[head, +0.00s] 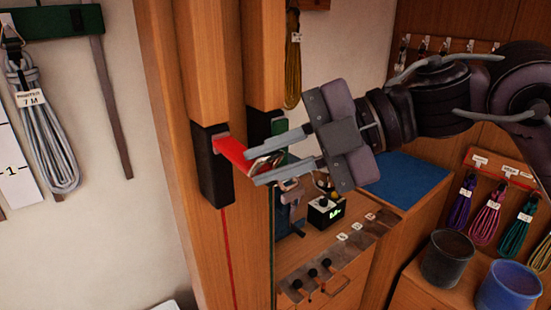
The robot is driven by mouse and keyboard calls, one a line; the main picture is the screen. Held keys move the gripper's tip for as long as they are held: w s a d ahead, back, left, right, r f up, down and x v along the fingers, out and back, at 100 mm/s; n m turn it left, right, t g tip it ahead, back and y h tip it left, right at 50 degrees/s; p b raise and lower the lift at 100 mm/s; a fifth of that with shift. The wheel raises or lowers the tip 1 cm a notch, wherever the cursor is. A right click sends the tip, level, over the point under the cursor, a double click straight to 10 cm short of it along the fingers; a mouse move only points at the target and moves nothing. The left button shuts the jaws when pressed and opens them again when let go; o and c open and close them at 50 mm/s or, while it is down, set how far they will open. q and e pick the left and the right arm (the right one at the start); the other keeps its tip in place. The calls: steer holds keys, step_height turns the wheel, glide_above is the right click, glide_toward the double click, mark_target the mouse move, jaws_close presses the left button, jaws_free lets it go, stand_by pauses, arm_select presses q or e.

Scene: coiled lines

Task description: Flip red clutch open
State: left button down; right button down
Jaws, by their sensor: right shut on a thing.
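The red clutch is a red lever (233,152) on a black housing (213,172) fixed to a wooden post. The lever sticks out from the housing to the right, toward my right gripper. A red line (226,245) runs down the post below the housing. My right gripper (262,165) comes in from the right, with its two grey fingers closed around the free end of the red lever. The fingers partly hide that end. My left gripper is not in view.
A second black housing with a green lever (279,127) sits on the post just behind my right gripper. Below are a bench with a small display box (325,212), a blue mat (402,178), and two buckets (447,258). Coiled ropes (42,120) hang on the left wall.

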steer(key=shift+w+r, duration=0.15)
steer(key=shift+r, duration=0.4)
steer(key=c, duration=1.6)
jaws_free()
steer(key=shift+o, duration=0.4)
steer(key=shift+f, duration=0.15)
steer(key=shift+f, duration=0.2)
steer(key=shift+d, duration=0.15)
steer(key=b+v, duration=0.2)
steer(key=v, duration=0.5)
steer(key=shift+d+b, duration=0.2)
steer(key=shift+b, duration=0.1)
